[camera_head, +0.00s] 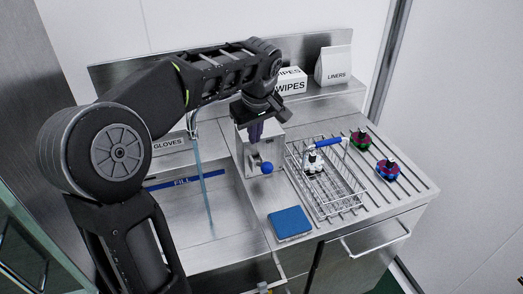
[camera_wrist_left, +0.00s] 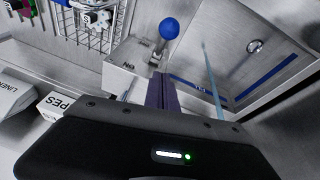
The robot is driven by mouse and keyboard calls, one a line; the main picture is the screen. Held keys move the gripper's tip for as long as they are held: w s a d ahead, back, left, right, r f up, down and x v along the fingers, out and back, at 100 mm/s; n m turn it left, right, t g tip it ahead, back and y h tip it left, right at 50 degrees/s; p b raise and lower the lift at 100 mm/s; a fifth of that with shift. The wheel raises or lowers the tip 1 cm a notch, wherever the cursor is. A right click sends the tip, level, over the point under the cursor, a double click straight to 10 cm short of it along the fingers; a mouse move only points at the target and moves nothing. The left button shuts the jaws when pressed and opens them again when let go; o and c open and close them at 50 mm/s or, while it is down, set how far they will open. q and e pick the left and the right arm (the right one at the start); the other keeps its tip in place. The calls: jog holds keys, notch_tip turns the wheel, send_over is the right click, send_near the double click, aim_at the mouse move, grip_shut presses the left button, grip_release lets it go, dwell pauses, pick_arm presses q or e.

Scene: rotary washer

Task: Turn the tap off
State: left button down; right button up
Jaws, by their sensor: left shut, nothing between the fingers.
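The tap's lever ends in a blue ball knob (camera_head: 267,168) and sits on the steel box beside the sink; the wrist view also shows the blue knob (camera_wrist_left: 168,28) on its short metal stem. A thin blue stream of water (camera_head: 203,185) runs down into the sink basin (camera_head: 180,215); the stream shows in the wrist view too (camera_wrist_left: 214,82). My left gripper (camera_head: 256,137) points down above the box, just behind the knob. Its dark purple fingers (camera_wrist_left: 161,78) are together and empty, and appear apart from the knob. The spout is mostly hidden by my arm. My right gripper is not in view.
Red, green and blue handwheel-like parts (camera_head: 387,170) lie on the ribbed drainboard. A blue sponge (camera_head: 289,222) lies in front. The WIPES box (camera_head: 291,82) and LINERS bag (camera_head: 335,66) stand on the back shelf.

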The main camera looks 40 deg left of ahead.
aim_at(264, 167)
pick_arm(q)
jog(key=d+f, duration=0.1)
jog(key=f, duration=0.1)
jog(key=d+f+p, duration=0.1)
jog(key=f, duration=0.1)
jog(key=shift+s+d+f, duration=0.1)
jog(key=shift+s+d, duration=0.25)
